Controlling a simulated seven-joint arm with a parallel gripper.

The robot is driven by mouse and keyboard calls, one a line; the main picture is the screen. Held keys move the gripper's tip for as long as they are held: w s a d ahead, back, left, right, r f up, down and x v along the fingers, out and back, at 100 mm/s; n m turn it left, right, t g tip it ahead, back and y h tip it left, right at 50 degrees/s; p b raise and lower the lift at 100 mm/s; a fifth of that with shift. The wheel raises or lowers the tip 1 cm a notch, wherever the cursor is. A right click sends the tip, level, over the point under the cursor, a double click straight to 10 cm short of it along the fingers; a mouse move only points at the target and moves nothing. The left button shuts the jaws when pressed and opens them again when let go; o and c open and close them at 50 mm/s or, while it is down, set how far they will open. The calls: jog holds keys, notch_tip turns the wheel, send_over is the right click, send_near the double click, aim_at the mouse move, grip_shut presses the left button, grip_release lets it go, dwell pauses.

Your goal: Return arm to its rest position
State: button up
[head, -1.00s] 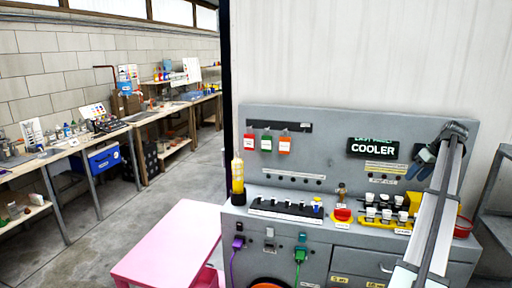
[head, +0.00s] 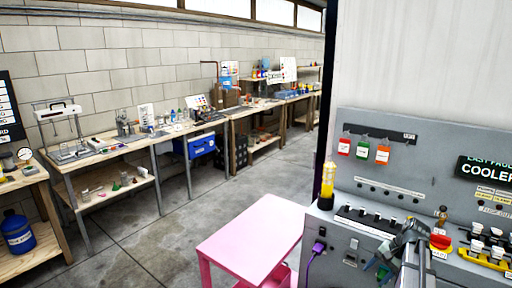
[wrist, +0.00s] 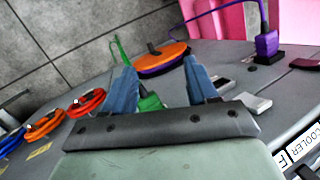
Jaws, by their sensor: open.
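My gripper (wrist: 159,62) shows in the wrist view with its two blue fingers spread apart. No object is held between them. A green plug (wrist: 149,98) with a green cable shows beyond the gap, on the front of the grey panel bench. In the head view my arm rises from the lower right edge and bends down in front of the bench (head: 343,222). The fingers are small and partly hidden there, near the bench front.
A purple plug (head: 318,247) sits on the bench front. Workbenches line the block wall; the concrete floor (head: 150,245) between is open.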

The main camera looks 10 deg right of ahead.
jog(key=s+a+f+n+g, duration=0.25)
jog(key=s+a+f, duration=0.25)
jog(key=a+f, duration=0.75)
jog(key=s+a+f+n+g, duration=0.2)
jog(key=s+a+f+g, duration=0.15)
jog(key=a+f, duration=0.9)
jog(key=s+a+f+n+g+h, duration=0.1)
jog(key=s+a+f+n, duration=0.1)
jog(key=s+f, duration=0.3)
jog(key=s+a+f+n+h, duration=0.2)
jog(key=s+a+f, duration=0.2)
jog(key=s, duration=0.7)
jog(key=s+a+f+n+g+h, duration=0.1)
jog(key=s+a+f+n, duration=0.1)
jog(key=s+f, duration=0.5)
jog(key=shift+s+a+g, duration=0.3)
jog(key=shift+s+a, duration=0.2)
jog(key=shift+s, duration=0.4)
